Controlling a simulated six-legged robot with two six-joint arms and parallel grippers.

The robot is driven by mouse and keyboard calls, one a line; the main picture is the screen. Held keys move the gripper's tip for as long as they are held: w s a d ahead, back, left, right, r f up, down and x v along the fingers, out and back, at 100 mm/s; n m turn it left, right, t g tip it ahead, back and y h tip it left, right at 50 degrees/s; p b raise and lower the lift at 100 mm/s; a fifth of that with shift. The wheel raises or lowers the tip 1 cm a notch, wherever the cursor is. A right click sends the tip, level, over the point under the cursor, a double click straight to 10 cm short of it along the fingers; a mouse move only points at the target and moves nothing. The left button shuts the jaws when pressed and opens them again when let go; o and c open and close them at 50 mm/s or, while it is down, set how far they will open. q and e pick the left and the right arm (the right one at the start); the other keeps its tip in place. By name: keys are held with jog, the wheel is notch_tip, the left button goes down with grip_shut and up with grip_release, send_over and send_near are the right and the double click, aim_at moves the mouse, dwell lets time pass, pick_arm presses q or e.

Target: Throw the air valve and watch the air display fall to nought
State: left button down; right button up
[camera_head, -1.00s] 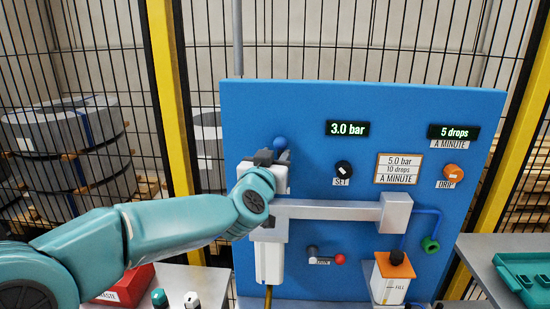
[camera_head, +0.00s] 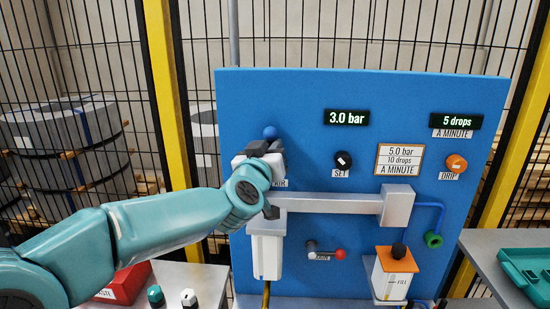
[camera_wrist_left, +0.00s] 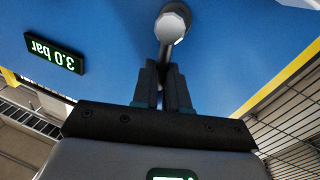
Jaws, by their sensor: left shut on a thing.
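The air display (camera_head: 346,117) on the blue panel reads 3.0 bar in green; it also shows upside down in the left wrist view (camera_wrist_left: 54,53). The air valve's lever ends in a blue knob (camera_head: 270,132) that stands up above my left gripper (camera_head: 266,149). In the left wrist view, the lever (camera_wrist_left: 164,52) runs from a pale round hub to between my fingers (camera_wrist_left: 163,88), which are shut on it. The knob is hidden there. An AIR label (camera_head: 280,183) is partly covered by my wrist. My right gripper is not in view.
The panel (camera_head: 310,90) also bears a drops display (camera_head: 455,121), a black SET knob (camera_head: 342,160), an orange DRIP knob (camera_head: 456,163) and a red-tipped drain lever (camera_head: 340,254). A white filter bowl (camera_head: 267,257) hangs below my wrist. A teal tray (camera_head: 525,270) lies at right.

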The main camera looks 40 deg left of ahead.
pick_arm(q)
notch_tip(320, 180, down, 6)
jog(key=s+a+n+y+b, duration=0.2)
jog(key=n+y+b, duration=0.2)
jog(key=n+b, duration=1.2)
jog(key=shift+s+a+n+g, duration=0.2)
jog(key=shift+a+n+g, duration=0.15)
jog(key=shift+n, duration=0.45)
jog(key=shift+n+b, duration=0.3)
jog(key=c, duration=1.3)
grip_release()
jog(key=shift+s+r, duration=0.1)
jog(key=shift+o, duration=0.8)
jog(key=shift+s+r, duration=0.2)
jog(key=shift+s, duration=0.05)
jog(key=v, duration=1.6)
jog(key=shift+f, duration=0.15)
